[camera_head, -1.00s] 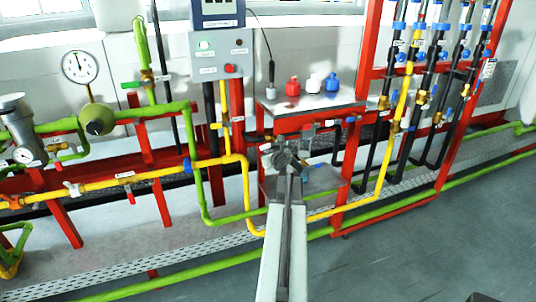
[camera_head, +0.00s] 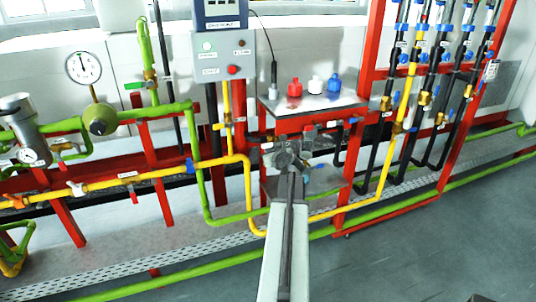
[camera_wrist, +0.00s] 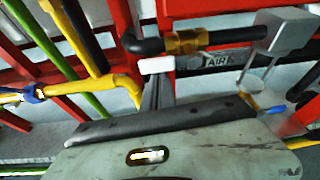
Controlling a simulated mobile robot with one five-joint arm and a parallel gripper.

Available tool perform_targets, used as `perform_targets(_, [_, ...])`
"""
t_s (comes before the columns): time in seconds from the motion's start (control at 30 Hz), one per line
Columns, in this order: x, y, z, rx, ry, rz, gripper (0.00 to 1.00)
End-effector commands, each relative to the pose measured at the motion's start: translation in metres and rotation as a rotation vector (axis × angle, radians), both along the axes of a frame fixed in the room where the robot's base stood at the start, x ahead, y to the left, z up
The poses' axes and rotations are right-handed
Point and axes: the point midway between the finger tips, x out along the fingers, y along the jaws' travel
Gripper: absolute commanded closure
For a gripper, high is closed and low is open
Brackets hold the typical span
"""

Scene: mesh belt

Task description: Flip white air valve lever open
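In the wrist view, an AIR label (camera_wrist: 217,61) sits under a black pipe with a brass fitting (camera_wrist: 186,42). A small white bar (camera_wrist: 157,65) lies just below the black elbow left of that fitting. It may be the lever; I cannot tell it surely from a fingertip pad. My gripper (camera_head: 289,160) is in front of the red frame below the small grey shelf in the head view. My own arm and gripper hide much of the valve area there. I see no clear grip on anything, and the finger spacing is unclear.
A yellow pipe (camera_head: 215,162) and green pipe (camera_head: 345,222) run close around my arm. Red, white and blue knobs stand on the grey shelf (camera_head: 310,102). A white handle (camera_head: 75,188) is on the yellow pipe at left. Open floor (camera_head: 430,255) lies at right.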

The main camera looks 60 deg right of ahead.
Motion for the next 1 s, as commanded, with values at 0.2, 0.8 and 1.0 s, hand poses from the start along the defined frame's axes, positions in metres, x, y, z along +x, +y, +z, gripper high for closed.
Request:
perform_targets(0.2, [0.002,0.001,-0.027,0.0,0.001,0.002,1.0])
perform_targets(0.8, [-0.075,0.057,-0.006,0.001,0.001,0.001,1.0])
perform_targets(1.0, [-0.074,0.057,-0.007,0.001,0.001,0.003,1.0])
